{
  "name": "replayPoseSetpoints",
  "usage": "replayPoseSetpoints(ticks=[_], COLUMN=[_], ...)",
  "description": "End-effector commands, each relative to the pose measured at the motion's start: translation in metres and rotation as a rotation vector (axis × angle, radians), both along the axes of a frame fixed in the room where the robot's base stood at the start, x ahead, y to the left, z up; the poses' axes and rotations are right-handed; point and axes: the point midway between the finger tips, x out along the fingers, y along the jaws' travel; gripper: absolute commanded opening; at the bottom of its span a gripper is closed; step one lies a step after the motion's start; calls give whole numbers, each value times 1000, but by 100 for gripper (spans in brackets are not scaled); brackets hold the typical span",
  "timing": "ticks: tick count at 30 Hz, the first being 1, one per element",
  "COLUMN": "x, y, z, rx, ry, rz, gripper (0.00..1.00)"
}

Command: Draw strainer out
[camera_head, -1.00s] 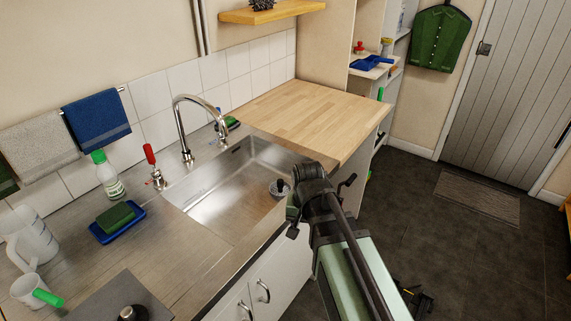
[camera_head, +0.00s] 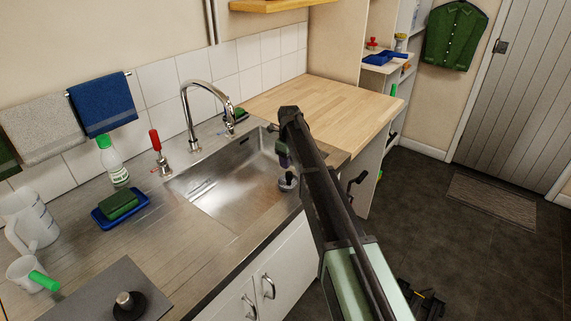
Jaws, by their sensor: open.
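The strainer (camera_head: 287,183) is a small round metal piece with a dark knob on top. It sits low at the right end of the steel sink basin (camera_head: 225,185), partly beside my arm. My arm reaches over the sink's right front corner from the lower right. My gripper (camera_head: 283,160) hangs at the arm's far end, just above the strainer and apparently apart from it. The arm link hides much of the gripper, and its fingers are small and dark. It is open and nothing shows held in it.
A chrome tap (camera_head: 190,120) arches over the sink's back side. The wooden worktop (camera_head: 315,110) on the right is clear.

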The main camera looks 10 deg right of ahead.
Motion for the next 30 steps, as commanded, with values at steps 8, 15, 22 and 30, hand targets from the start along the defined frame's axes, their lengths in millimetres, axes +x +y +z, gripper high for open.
replayPoseSetpoints(ticks=[8, 15, 22, 30], x=[-1, -1, -1, -1], y=[0, 0, 0, 0], z=[-32, -65, -69, -68], rx=[0, 1, 1, 1], ry=[0, 1, 1, 1], rz=[2, 3, 3, 3], gripper=[44, 44, 44, 26])
